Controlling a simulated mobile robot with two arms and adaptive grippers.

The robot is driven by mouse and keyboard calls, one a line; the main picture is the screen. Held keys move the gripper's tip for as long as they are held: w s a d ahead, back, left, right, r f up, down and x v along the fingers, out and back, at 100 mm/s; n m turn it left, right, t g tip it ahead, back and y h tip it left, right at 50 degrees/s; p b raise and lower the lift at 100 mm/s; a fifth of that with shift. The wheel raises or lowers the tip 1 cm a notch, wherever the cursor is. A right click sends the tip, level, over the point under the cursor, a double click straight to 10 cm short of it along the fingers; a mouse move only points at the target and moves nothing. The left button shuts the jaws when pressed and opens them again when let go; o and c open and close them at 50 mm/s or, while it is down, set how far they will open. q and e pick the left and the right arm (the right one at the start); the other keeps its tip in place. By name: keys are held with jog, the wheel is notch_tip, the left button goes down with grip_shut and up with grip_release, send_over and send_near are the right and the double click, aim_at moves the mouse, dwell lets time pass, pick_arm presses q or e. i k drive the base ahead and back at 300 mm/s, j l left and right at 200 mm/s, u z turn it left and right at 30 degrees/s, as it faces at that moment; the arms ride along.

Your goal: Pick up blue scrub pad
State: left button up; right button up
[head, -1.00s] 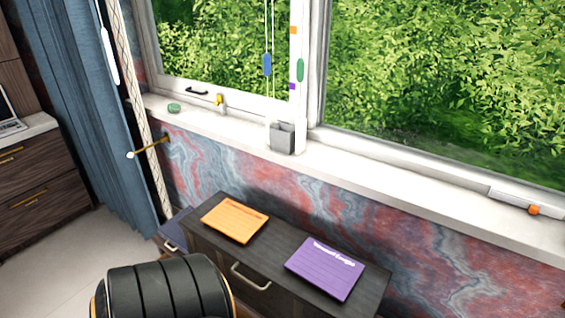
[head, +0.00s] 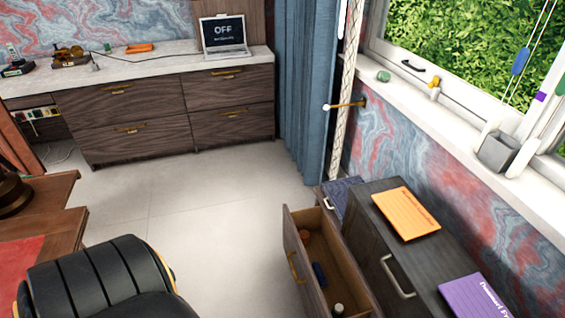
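A small blue item (head: 320,273) lies inside an open wooden drawer (head: 292,250) at the lower middle of the head view. It may be the blue scrub pad, but it is too small to be sure. An orange-brown round item (head: 304,237) lies behind it in the drawer, and a small dark item with a pale top (head: 338,309) is at the near end. Neither of my grippers is in view.
A black chair (head: 95,275) stands left of the drawer. The dark cabinet (head: 375,235) on the right bears an orange pad (head: 406,213) and a purple pad (head: 474,297). A grey holder (head: 497,151) stands on the windowsill. Pale floor (head: 200,220) is clear behind the chair.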

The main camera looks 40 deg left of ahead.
aim_at(321, 279)
jog(key=u, duration=1)
jog(key=i+j, duration=0.35)
jog(key=i+j+z, duration=0.15)
jog(key=i+j, duration=0.15)
jog(key=j, duration=0.15)
